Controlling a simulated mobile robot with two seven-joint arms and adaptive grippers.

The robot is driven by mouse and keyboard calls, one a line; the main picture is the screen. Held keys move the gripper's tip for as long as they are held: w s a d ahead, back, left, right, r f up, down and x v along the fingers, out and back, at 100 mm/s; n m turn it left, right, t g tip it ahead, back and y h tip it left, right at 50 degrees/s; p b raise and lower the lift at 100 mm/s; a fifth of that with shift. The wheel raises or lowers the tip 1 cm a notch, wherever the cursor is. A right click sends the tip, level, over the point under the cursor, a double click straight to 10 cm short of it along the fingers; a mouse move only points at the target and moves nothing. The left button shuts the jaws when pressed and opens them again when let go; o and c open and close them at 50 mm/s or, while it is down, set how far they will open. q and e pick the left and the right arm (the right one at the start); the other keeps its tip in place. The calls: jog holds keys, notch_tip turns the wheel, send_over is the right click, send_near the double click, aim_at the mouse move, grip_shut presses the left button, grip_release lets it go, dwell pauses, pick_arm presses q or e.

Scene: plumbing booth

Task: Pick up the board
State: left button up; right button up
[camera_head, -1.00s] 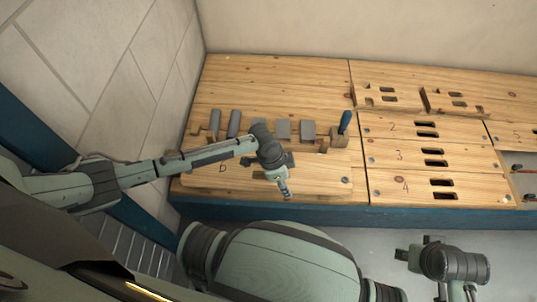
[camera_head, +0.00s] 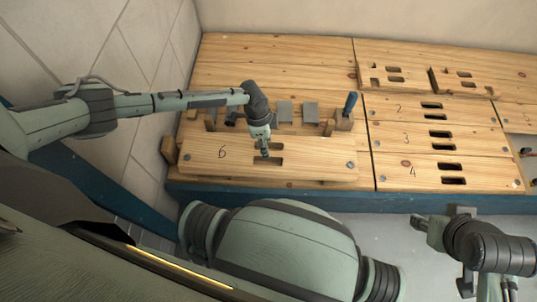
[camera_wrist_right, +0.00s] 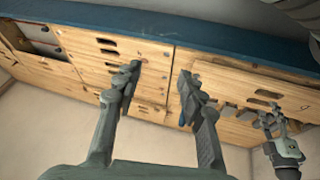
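The wooden board marked 6 (camera_head: 205,160) lies on the front left of the bench in the head view, with two slots near its middle. My left gripper (camera_head: 263,151) points down at the slots and partly covers them. I cannot tell whether its fingers touch the board or enter a slot. It also shows at the right of the right wrist view (camera_wrist_right: 270,122), too small to judge its opening. My right gripper (camera_head: 470,285) hangs low at the right, in front of the bench. In the right wrist view its fingers (camera_wrist_right: 158,85) are wide apart with nothing between them.
Boards marked 2 (camera_head: 400,117), 3 (camera_head: 400,145) and 4 (camera_head: 390,170) lie to the right. Behind board 6 stand grey blocks (camera_head: 284,111) and a blue-handled tool (camera_head: 350,103) in a wooden holder. A tiled wall (camera_head: 165,60) closes the left side.

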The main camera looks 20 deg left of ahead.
pick_arm(q)
notch_tip(320, 180, down, 2)
jog(key=shift+d+f+b, duration=0.15)
jog(key=shift+f+b, duration=0.1)
jog(key=shift+b, duration=0.9)
jog(key=shift+d+f+b, duration=0.1)
jog(key=shift+f+b, duration=0.95)
pick_arm(e)
jog(key=w+a+r+n+t+y, duration=0.1)
jog(key=w+a+r+t+y, duration=0.5)
jog(key=w+a+r+t, duration=0.5)
jog(key=w+a+r, duration=0.1)
jog(key=a+r, duration=0.3)
jog(key=shift+r+n, duration=0.3)
jog(key=shift+n, duration=0.1)
pick_arm(q)
jog(key=shift+c, duration=0.6)
pick_arm(e)
jog(key=shift+w, duration=0.1)
pick_arm(q)
grip_shut()
jog(key=shift+w+d+r, duration=0.1)
